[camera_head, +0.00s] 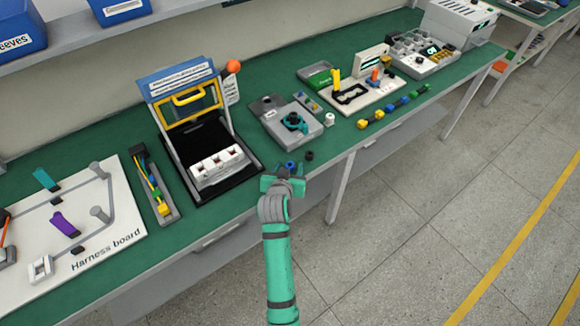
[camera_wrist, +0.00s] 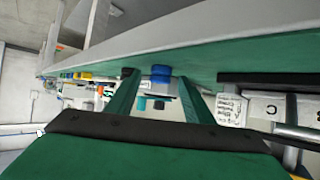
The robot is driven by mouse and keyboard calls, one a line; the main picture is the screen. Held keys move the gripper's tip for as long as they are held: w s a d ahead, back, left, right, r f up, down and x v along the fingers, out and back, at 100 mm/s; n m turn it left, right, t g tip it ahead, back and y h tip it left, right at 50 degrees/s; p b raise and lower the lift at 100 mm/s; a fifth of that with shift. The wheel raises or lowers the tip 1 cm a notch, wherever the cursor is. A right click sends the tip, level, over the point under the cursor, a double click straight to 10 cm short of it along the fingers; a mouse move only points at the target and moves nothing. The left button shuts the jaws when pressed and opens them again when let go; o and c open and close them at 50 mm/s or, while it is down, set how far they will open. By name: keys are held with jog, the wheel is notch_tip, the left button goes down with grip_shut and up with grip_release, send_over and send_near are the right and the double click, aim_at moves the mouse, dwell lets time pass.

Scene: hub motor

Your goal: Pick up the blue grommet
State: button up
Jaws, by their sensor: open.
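The blue grommet (camera_head: 291,165) stands on the green bench top near its front edge, partly hidden by my gripper in the head view. In the wrist view the blue grommet (camera_wrist: 161,73) shows ahead, in the gap between my two fingertips. My gripper (camera_head: 283,180) is open and empty at the bench's front edge, just in front of the grommet. In the wrist view its green fingers (camera_wrist: 160,82) are spread apart. I cannot tell whether the grommet is within finger reach or a little beyond.
A black grommet (camera_head: 309,156) stands just right of the blue one, and a white one (camera_head: 330,119) farther back. A grey fixture (camera_head: 270,112) lies behind. A blue-and-black tester with a white connector block (camera_head: 218,166) stands to the left. Floor lies open in front.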

jog(key=c, duration=1.1)
jog(key=shift+r, duration=0.85)
jog(key=s+d+r, duration=0.5)
jog(key=s+r, duration=0.6)
jog(key=s, duration=0.2)
jog(key=shift+d+r, duration=0.15)
